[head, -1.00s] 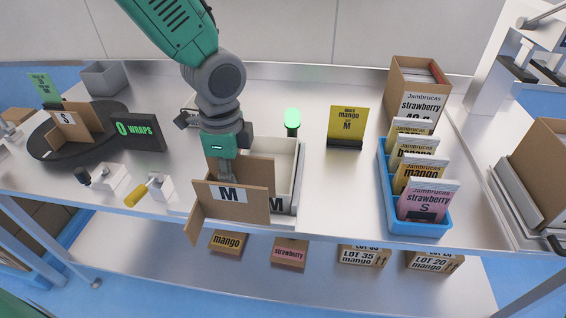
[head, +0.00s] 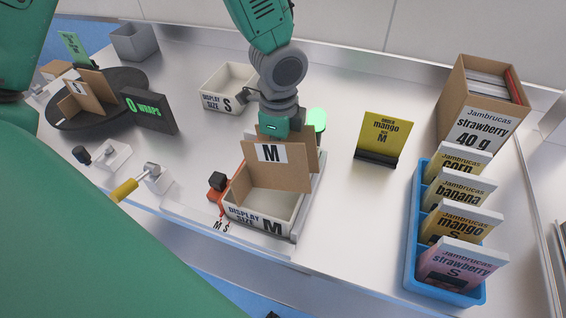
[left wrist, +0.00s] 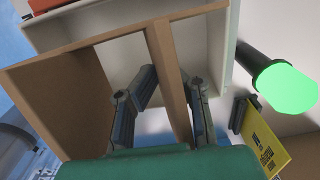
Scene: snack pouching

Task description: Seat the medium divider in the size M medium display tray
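The size M display tray (head: 256,221) is a pale open box near the table's front edge. The medium divider (head: 288,178) is cardboard panels with an M label. My left gripper (head: 273,134) holds it from above, over the tray; its lower part overlaps the tray opening, and I cannot tell whether it touches the floor. It looks slightly turned against the tray. In the left wrist view, the fingers (left wrist: 166,105) lie either side of the divider's middle panel (left wrist: 168,75), with the white tray wall (left wrist: 115,18) beyond. My right gripper is out of view.
A green lamp (head: 317,119) and a yellow mango M card (head: 384,135) stand right of the tray. A size S tray (head: 229,88) is behind left. An orange piece (head: 214,196) adjoins the tray's left side. A blue pouch rack (head: 412,232) stands right.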

